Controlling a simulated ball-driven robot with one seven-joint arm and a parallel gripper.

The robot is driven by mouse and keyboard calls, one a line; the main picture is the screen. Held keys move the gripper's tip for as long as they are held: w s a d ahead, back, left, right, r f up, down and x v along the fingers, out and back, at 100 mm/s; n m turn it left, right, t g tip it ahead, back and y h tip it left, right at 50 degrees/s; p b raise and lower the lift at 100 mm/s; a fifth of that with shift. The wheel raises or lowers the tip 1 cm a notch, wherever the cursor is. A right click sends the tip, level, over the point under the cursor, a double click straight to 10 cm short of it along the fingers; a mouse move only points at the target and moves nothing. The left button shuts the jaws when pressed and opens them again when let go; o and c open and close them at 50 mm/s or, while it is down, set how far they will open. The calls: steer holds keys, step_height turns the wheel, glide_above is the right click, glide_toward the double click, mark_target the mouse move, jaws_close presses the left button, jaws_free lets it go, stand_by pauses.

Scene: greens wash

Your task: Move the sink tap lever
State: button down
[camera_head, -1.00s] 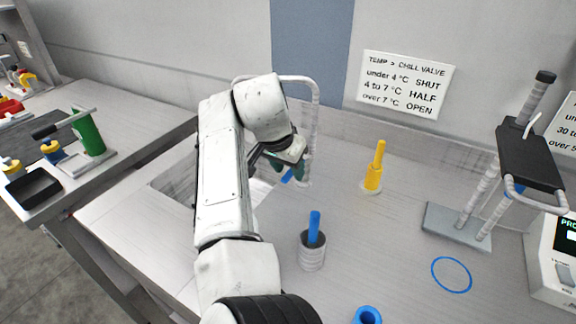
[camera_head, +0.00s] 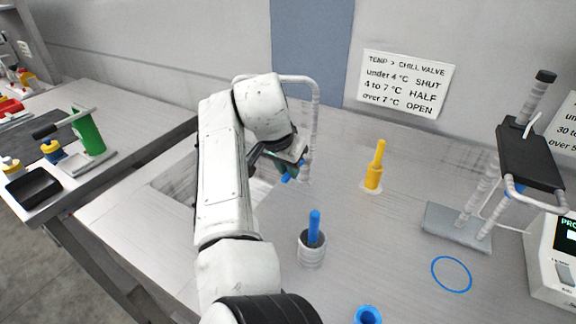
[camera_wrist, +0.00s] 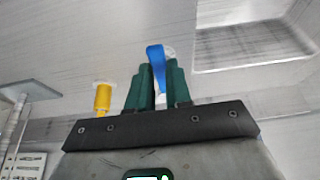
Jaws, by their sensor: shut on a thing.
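The sink tap (camera_head: 315,125) is a pale arched pipe standing beside the sink. Its blue lever (camera_head: 286,178) shows low beside the pipe, partly covered by my gripper. In the wrist view the blue lever (camera_wrist: 155,58) stands between the two green fingers, and my gripper (camera_wrist: 158,85) is shut on it. In the head view my gripper (camera_head: 289,168) is largely hidden behind my wrist.
The sink basin (camera_wrist: 250,50) lies beside the tap. A yellow-handled valve (camera_head: 374,170) stands to the right. A grey cup (camera_head: 312,251) with a blue handle stands in front. A black-topped stand (camera_head: 455,226) is farther right. Bare counter lies between them.

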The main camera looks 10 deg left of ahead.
steer(key=shift+s+d+r+n+y+p, duration=0.1)
steer(key=shift+d+n+y+p, duration=0.35)
steer(key=shift+d+n+p, duration=0.65)
steer(key=shift+w+d+f+n+y+p, duration=0.1)
steer(key=shift+d+n+y+p, duration=0.4)
steer(key=shift+n+p, duration=1.2)
steer(key=shift+s+d+r+n+y+p, duration=0.1)
steer(key=shift+d+n+y+p, duration=0.6)
steer(key=shift+p, duration=1.5)
steer(key=shift+d+h, duration=0.1)
steer(key=shift+h, duration=0.15)
steer(key=c, duration=1)
jaws_free()
steer(key=shift+c, duration=0.2)
steer(key=b+v, duration=0.1)
steer(key=v, duration=0.9)
steer(key=shift+r, duration=0.35)
